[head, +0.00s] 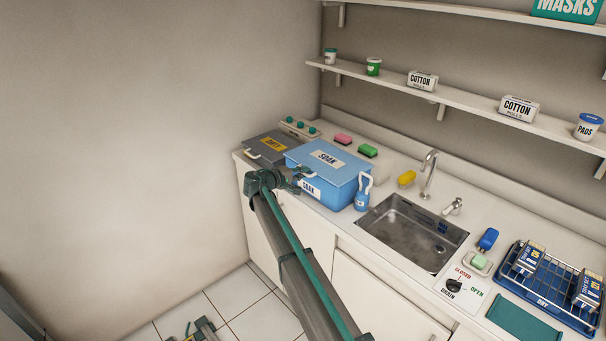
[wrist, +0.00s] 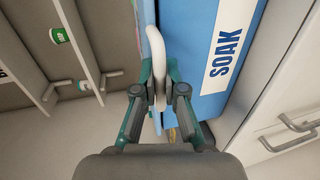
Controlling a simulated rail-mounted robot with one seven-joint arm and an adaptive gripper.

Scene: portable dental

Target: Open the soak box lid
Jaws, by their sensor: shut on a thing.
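The soak box (head: 338,192) is a blue box with SOAK labels, standing on the counter left of the sink. Its blue lid (head: 343,169) lies flat on top and looks closed. My gripper (head: 298,184) is at the front left of the box, just below the lid's edge. In the wrist view my gripper (wrist: 159,84) is shut on the white lid handle (wrist: 158,50), which runs between its two fingers. The box's front face with its label (wrist: 223,52) is right beside the fingers. The handle is mostly hidden by the gripper in the head view.
A grey box (head: 266,149) with a yellow label stands close on the left. Sponges (head: 368,150) lie behind. The shelf (head: 455,104) runs above the counter's back.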

